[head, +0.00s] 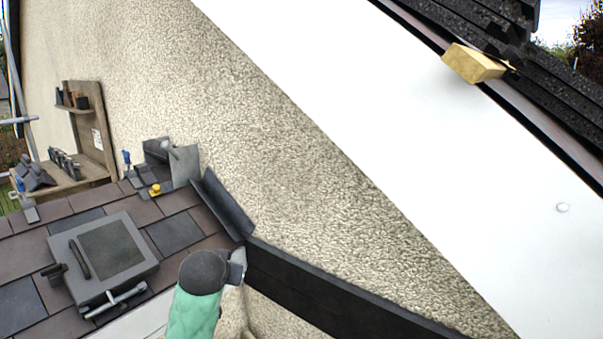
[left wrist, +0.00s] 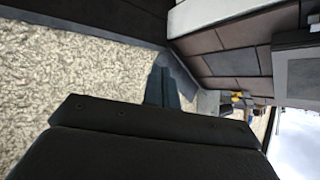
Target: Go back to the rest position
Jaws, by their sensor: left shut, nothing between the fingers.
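My left gripper (head: 238,266) is at the lower middle of the head view, at the end of my green and dark arm. It is shut and empty. It is just below the lower end of the bent grey flashing piece (head: 222,203), beside the dark board (head: 300,285) along the wall foot. In the left wrist view the shut fingers (left wrist: 163,88) show past the dark gripper body, in front of the pebbled wall. My right gripper is in neither view.
A grey framed roof window (head: 105,255) lies on the brown tiles (head: 205,225) at left. A yellow-topped item (head: 155,190) and a wooden shelf unit (head: 90,135) stand behind. A yellow block (head: 473,63) is at upper right. Open space lies before the pebbled wall (head: 290,170).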

